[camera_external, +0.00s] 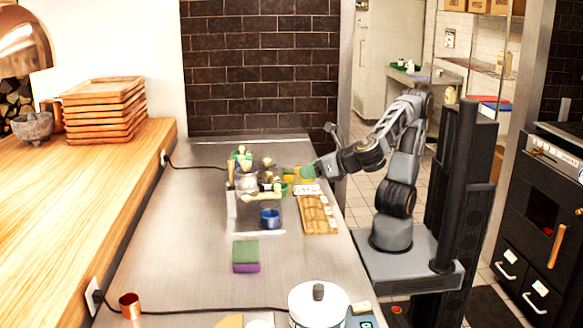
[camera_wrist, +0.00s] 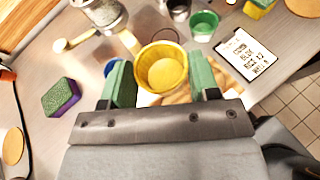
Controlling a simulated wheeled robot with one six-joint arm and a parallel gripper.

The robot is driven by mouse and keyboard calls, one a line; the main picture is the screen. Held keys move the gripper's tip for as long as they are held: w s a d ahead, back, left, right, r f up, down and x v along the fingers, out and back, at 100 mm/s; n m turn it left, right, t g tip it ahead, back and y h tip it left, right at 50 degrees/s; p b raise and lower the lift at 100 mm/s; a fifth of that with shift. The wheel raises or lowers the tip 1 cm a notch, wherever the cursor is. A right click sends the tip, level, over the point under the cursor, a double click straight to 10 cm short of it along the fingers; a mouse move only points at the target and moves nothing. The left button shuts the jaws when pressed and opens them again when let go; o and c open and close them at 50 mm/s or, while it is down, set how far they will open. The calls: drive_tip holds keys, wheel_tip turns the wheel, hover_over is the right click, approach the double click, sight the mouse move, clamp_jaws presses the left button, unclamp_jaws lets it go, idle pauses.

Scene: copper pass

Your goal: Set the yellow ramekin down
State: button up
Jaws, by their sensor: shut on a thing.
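The yellow ramekin (camera_wrist: 163,69) is between the green-padded fingers of my gripper (camera_wrist: 165,84) in the wrist view, upright, with its open top facing the camera. My gripper is shut on it. In the outside view my gripper (camera_external: 300,173) reaches left over the steel counter, with the yellow ramekin (camera_external: 289,173) at its tip, partly hidden by the fingers. A wooden board (camera_external: 320,214) lies on the counter just nearer the camera. How far the ramekin is above the surface is not clear.
A blue ramekin (camera_external: 270,219) and a cluster of utensils stand left of the board. A green ramekin (camera_wrist: 203,24) and a printed card (camera_wrist: 247,56) are close to the held one. A green-purple sponge (camera_external: 246,256) lies nearer the camera. The counter's left side (camera_external: 180,225) is clear.

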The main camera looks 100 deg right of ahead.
drive_tip(key=w+a+r+n+t+y+p, duration=0.1)
drive_tip(key=w+a+n+y+p, duration=0.15)
drive_tip(key=a, duration=1.05)
drive_tip(key=w+a+r+n+y+p, duration=0.15)
drive_tip(key=w+a, duration=0.25)
drive_tip(key=a, duration=0.9)
drive_tip(key=p, duration=0.2)
hover_over(256, 288)
drive_tip(key=shift+m, duration=0.4)
drive_tip(key=f, duration=0.8)
drive_tip(key=shift+s+d+f, duration=0.25)
drive_tip(key=shift+s+f, duration=0.05)
drive_tip(key=shift+f, duration=0.05)
drive_tip(key=shift+w+a+f, duration=0.3)
drive_tip(key=shift+w+f, duration=0.1)
drive_tip(key=shift+f, duration=1.7)
drive_tip(key=shift+f, duration=0.15)
drive_tip(key=o, duration=0.9)
drive_tip(key=shift+o, duration=0.2)
